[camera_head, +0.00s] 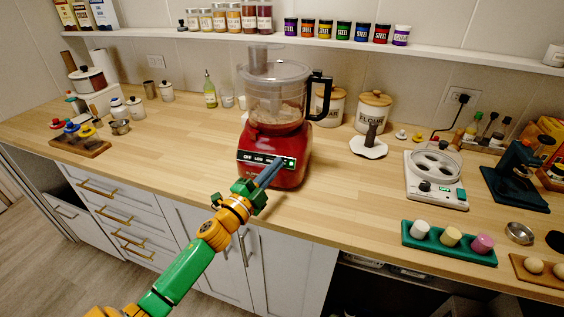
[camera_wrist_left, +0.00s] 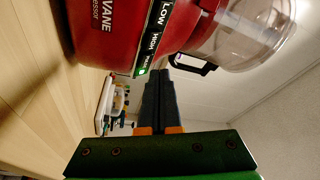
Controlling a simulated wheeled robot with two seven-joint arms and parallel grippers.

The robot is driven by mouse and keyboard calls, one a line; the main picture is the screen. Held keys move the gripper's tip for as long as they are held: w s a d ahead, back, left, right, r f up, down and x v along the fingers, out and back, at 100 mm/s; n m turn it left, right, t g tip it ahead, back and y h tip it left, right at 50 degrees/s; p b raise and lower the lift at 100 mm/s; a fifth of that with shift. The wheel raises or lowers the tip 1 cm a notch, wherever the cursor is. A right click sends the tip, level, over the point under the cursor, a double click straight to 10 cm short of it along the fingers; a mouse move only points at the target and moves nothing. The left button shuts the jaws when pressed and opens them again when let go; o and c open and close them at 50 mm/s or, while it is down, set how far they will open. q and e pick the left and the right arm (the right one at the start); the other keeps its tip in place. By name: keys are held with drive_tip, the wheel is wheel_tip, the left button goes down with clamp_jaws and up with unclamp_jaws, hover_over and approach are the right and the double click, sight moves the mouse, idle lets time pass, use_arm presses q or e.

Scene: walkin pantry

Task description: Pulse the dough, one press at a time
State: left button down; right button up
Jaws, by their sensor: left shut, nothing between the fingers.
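The red food processor (camera_head: 275,139) stands upright on the wooden counter, its clear lidded bowl (camera_head: 272,90) holding pale dough (camera_head: 276,113). Its black front panel (camera_head: 262,159) carries a row of buttons; in the wrist view I read LOW and HIGH, with a green-lit button (camera_wrist_left: 142,72) at the end. My left gripper (camera_head: 277,164) is shut and empty, its dark fingers pointing at the right part of the panel. In the wrist view the fingertips (camera_wrist_left: 156,73) are right beside the green-lit button; I cannot tell whether they touch it. My right gripper is not in view.
A black bowl handle (camera_head: 320,95) juts out at right. Lidded canisters (camera_head: 373,111) stand behind. A white appliance (camera_head: 436,180) and a green tray (camera_head: 448,243) with small pots are at right. The counter left of the processor is clear up to the wooden board (camera_head: 80,146).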

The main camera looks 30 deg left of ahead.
use_arm(q)
drive_tip(key=s+r+p, duration=0.1)
drive_tip(key=s, duration=0.1)
drive_tip(key=s+d+r+p, duration=0.1)
drive_tip(key=s+p, duration=0.1)
drive_tip(key=shift+d+r+p, duration=0.1)
drive_tip(key=shift+r+p, duration=0.2)
drive_tip(key=shift+r, duration=0.1)
drive_tip(key=shift+w, duration=0.1)
drive_tip(key=shift+d, duration=0.1)
idle(2.0)
